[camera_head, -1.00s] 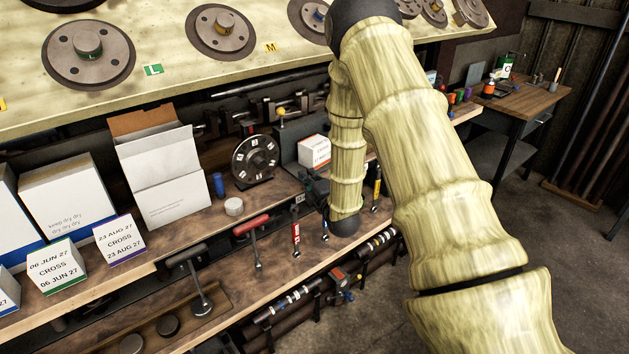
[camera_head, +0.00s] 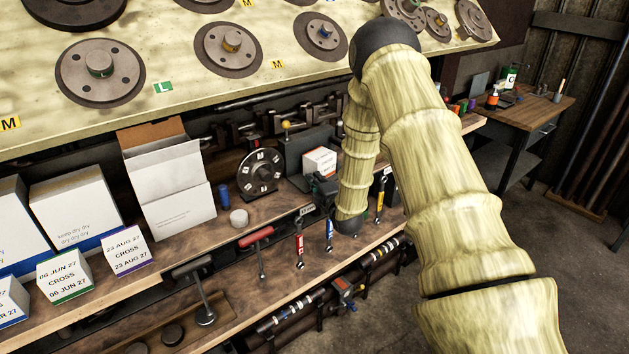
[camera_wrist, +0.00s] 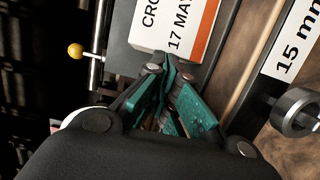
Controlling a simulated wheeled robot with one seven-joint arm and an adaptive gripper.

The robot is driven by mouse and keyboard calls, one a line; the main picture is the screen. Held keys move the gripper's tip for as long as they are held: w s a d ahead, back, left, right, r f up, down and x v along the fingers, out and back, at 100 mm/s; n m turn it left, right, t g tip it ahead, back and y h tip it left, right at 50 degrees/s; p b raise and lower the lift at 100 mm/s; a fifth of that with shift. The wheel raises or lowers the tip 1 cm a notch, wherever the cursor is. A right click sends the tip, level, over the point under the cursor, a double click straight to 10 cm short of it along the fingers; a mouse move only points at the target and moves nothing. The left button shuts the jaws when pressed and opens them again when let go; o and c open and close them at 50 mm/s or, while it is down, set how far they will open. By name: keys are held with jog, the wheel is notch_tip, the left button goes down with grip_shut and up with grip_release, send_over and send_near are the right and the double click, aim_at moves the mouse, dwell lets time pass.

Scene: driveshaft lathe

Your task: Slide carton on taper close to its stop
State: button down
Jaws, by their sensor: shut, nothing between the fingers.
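The carton (camera_head: 320,161) is a small white box with an orange stripe. It stands on the workbench against a dark grey upright plate (camera_head: 297,152), which may be part of the taper. In the wrist view the carton (camera_wrist: 172,26) fills the top middle, its print reading "17 MAY". My gripper (camera_wrist: 168,75) is shut and empty, its teal fingertips right at the carton's near edge; I cannot tell whether they touch it. In the head view my gripper (camera_head: 324,187) is just in front of the carton, partly hidden by my arm. I cannot make out the stop for certain.
A yellow-knobbed rod (camera_head: 286,124) stands behind the plate, beside a dark numbered disc (camera_head: 260,172). Red (camera_head: 299,244) and blue-handled tools hang at the bench's front edge. White cartons (camera_head: 128,250) stand at left. A sloping panel with round flanges (camera_head: 100,72) overhangs the bench.

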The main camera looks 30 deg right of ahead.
jog(key=shift+w+d+f+b, duration=0.1)
jog(key=shift+w+d+b, duration=0.3)
jog(key=shift+b, duration=0.1)
jog(key=shift+w+d, duration=0.1)
jog(key=shift+d, duration=0.15)
jog(key=shift+a, duration=0.1)
jog(key=shift+s+a, duration=0.2)
jog(key=shift+a, duration=0.1)
jog(key=s+a, duration=0.1)
jog(key=s+a+b, duration=0.1)
jog(key=shift+s+a, duration=0.2)
jog(key=shift+a, duration=0.15)
jog(key=s+a+b, duration=0.1)
jog(key=s+b, duration=0.1)
jog(key=s, duration=0.7)
jog(key=shift+s+b, duration=0.25)
jog(key=shift+b, duration=0.05)
jog(key=shift+a, duration=0.1)
